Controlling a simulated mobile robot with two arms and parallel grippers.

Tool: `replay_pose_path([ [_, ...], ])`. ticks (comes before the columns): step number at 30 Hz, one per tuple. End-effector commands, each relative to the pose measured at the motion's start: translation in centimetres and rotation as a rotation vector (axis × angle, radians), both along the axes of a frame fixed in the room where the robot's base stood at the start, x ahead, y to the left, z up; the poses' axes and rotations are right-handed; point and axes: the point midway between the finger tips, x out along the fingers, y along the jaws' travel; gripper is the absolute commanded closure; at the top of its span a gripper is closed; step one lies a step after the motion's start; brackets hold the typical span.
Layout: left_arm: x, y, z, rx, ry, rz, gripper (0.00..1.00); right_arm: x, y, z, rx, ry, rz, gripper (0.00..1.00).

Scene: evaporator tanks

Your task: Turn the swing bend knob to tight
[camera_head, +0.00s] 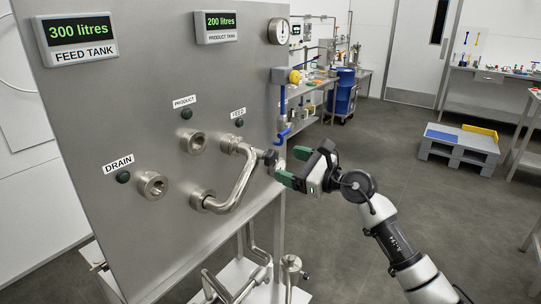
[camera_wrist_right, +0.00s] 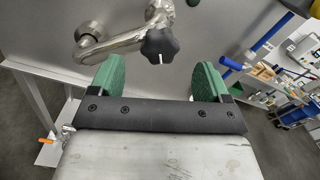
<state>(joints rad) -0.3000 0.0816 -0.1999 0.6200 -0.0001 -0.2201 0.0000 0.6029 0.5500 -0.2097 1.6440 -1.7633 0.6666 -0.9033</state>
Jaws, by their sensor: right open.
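The swing bend (camera_head: 237,184) is a steel U-shaped pipe on the tank panel. It joins the port under the FEED label to a lower port. Its dark knob (camera_head: 270,157) sticks out to the right near its top. In the wrist view the black lobed knob (camera_wrist_right: 159,44) with a white mark lies just beyond the fingertips, between them in line. My right gripper (camera_head: 289,166) has green fingers, is open and empty, and is apart from the knob. In the wrist view both green fingers (camera_wrist_right: 155,75) are spread wide. My left gripper is not in view.
The grey panel (camera_head: 110,110) carries FEED TANK and PRODUCT TANK displays, a gauge (camera_head: 279,31), and open PRODUCT (camera_head: 193,141) and DRAIN (camera_head: 152,185) ports. A blue-handled pipe (camera_head: 282,112) stands at the panel's right edge. Pipework is below.

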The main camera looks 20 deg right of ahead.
Motion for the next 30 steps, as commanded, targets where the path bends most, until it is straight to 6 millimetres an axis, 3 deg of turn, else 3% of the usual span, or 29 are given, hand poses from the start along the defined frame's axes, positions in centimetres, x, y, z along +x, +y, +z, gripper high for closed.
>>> replay_pose_path([
  [3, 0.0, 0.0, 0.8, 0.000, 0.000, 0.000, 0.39, 1.9, 1.5, 0.3, 0.006, 0.000, 0.001, 0.22],
  [9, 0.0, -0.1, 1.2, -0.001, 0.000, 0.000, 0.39, 3.8, 2.9, 0.1, 0.004, 0.000, 0.000, 0.22],
  [21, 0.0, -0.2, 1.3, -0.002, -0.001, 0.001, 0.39, 4.3, 3.3, 0.0, 0.003, 0.001, -0.001, 0.24],
  [30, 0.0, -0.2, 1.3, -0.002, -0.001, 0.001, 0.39, 4.3, 3.3, -0.1, 0.003, 0.001, -0.001, 0.70],
])
